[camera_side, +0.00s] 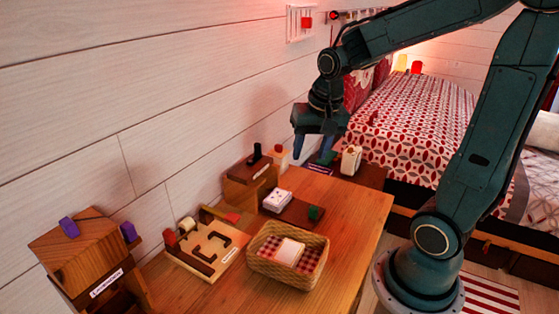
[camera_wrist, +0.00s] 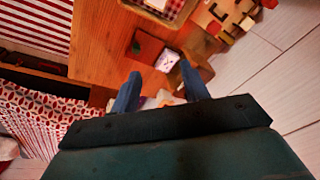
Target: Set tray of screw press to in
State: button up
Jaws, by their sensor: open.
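A wooden block with a black knob (camera_side: 257,152) on top and a small label stands against the wall; it looks like the screw press, but I cannot read its label. A dark brown board (camera_side: 299,216), seemingly its tray, lies out in front on the desk. The board carries a white block (camera_side: 278,199) and a green knob (camera_side: 315,213). The board (camera_wrist: 149,43) and white block (camera_wrist: 167,61) also show in the wrist view. My gripper (camera_side: 312,151) is open and empty, above the desk's far end. In the wrist view its blue fingers (camera_wrist: 159,76) are apart.
A wicker basket (camera_side: 265,268) with a white item stands at the desk's front. A wooden maze-like board (camera_side: 190,262) and a labelled wooden box (camera_side: 75,252) stand to the left. A white object (camera_side: 351,160) stands near the far end. The desk's right side (camera_side: 352,218) is clear.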

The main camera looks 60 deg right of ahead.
jog(key=w+d+f+m+g, duration=0.1)
jog(key=w+d+f+m, duration=0.25)
jog(key=d+f, duration=0.25)
jog(key=m+g, duration=0.1)
jog(key=m, duration=0.4)
send_over(314, 208)
notch_tip(314, 208, down, 8)
jog(key=shift+d+y, duration=0.15)
jog(key=shift+y, duration=0.25)
jog(key=shift+f, duration=6.85)
jog(key=shift+c, duration=0.4)
jog(key=shift+w, duration=0.1)
grip_shut()
